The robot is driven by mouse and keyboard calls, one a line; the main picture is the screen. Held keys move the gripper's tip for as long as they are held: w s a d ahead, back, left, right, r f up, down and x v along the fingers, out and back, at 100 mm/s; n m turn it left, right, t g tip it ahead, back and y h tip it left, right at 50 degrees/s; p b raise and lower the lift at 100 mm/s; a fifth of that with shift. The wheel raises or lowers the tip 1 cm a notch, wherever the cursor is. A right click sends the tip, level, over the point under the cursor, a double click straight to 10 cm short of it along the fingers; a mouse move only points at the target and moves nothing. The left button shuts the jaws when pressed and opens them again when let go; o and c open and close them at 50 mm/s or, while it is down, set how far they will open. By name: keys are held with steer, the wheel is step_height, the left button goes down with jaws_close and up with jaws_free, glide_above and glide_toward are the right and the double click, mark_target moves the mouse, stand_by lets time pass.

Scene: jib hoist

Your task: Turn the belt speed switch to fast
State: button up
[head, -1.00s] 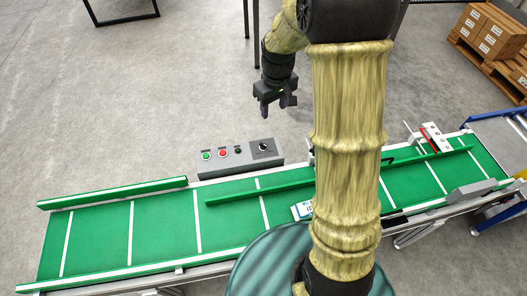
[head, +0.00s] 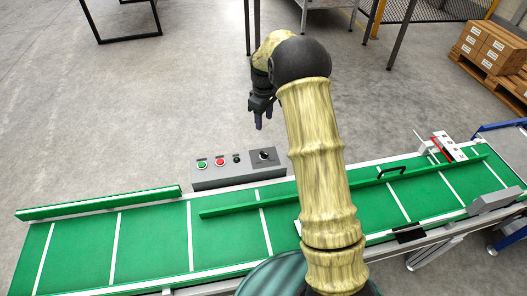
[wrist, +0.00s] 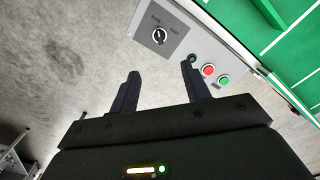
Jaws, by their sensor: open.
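The belt speed switch is a round black knob with a pale pointer mark (head: 264,156) on a dark plate at the right end of the grey control box (head: 216,179). In the wrist view the knob (wrist: 159,36) lies ahead of the fingers, with the words SLOW and FAST beside it; its pointer looks to be on the SLOW side, though it is small. My gripper (head: 262,120) is above and behind the box, apart from the knob. In the wrist view my gripper (wrist: 160,88) is open and empty, its two dark fingers spread below the knob.
A green button (wrist: 224,80), a red button (wrist: 209,70) and a small black control (wrist: 192,59) sit beside the switch. The green conveyor belt (head: 150,240) runs in front of the box. A long green guide rail (head: 240,208) crosses it. Open floor lies behind.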

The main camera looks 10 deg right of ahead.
mark_target(264, 153)
step_height(264, 153, down, 17)
steer(key=shift+b, duration=1.25)
steer(key=shift+c, duration=0.5)
steer(key=c, duration=0.9)
